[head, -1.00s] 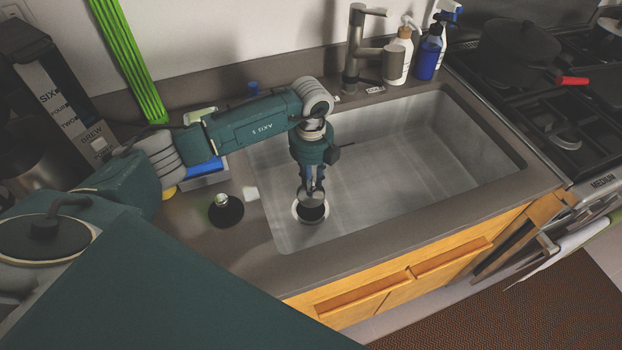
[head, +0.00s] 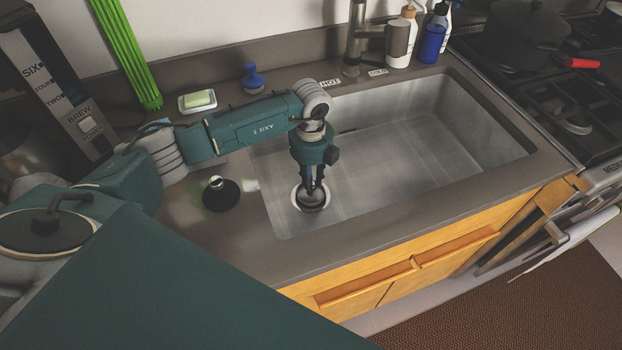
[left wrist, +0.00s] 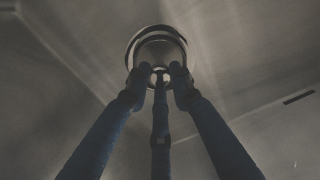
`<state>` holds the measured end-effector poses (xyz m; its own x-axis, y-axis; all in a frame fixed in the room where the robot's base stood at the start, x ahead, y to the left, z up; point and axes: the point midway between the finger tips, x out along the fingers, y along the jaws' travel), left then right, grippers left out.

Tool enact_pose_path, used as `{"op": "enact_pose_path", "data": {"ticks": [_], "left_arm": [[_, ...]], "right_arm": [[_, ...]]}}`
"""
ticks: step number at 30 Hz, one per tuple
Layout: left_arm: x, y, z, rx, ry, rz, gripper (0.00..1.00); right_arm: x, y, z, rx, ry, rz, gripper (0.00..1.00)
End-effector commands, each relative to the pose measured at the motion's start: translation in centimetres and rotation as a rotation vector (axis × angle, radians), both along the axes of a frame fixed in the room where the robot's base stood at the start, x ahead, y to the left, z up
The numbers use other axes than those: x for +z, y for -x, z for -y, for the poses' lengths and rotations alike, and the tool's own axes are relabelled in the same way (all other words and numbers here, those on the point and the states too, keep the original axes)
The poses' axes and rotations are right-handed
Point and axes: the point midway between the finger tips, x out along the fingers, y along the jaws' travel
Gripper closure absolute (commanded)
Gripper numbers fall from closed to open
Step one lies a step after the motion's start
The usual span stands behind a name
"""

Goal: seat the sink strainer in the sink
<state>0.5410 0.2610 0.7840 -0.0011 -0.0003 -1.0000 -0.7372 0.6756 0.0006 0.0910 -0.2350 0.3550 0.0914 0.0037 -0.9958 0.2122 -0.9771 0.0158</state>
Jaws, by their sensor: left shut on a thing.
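My left gripper (head: 312,188) reaches down into the left part of the steel sink (head: 410,150). It is shut on the knob of the round metal sink strainer (head: 311,203). The strainer is at the drain, within the pale drain ring (head: 296,201), and covers most of the dark opening. In the left wrist view the fingers (left wrist: 160,78) close around the small knob, with the strainer disc (left wrist: 158,52) beyond it inside the bright ring. I cannot tell whether the strainer rests fully flat. My right gripper is not in view.
A faucet (head: 354,40) and bottles (head: 432,38) stand behind the sink. A dark round stopper-like object (head: 221,195) lies left of the sink. The rest of the basin is clear.

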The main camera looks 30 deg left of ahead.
Motion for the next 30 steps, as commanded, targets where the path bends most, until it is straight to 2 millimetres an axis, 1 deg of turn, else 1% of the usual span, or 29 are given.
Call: {"op": "enact_pose_path", "data": {"ticks": [7,8,10,11,19,22,26,30], "left_arm": [[0.0,0.0,0.0,0.000,0.000,0.000,1.00],[0.0,0.0,0.0,0.000,0.000,0.000,0.72],[0.0,0.0,0.0,0.000,0.000,0.000,0.58],[0.0,0.0,0.0,0.000,0.000,0.000,0.56],[0.0,0.0,0.0,0.000,0.001,0.001,0.56],[0.6,-0.1,0.0,0.000,0.001,0.003,0.56],[2.6,-0.2,0.0,0.000,0.001,0.006,0.56],[5.7,-0.2,0.0,0.000,0.001,0.006,0.56]], "right_arm": [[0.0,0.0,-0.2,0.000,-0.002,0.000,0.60],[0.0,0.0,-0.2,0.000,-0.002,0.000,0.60],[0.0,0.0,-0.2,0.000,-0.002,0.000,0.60],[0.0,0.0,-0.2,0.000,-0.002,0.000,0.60],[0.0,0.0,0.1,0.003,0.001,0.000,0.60],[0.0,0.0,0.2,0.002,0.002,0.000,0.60],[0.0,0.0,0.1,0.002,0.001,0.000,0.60],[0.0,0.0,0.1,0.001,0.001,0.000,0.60]]}}
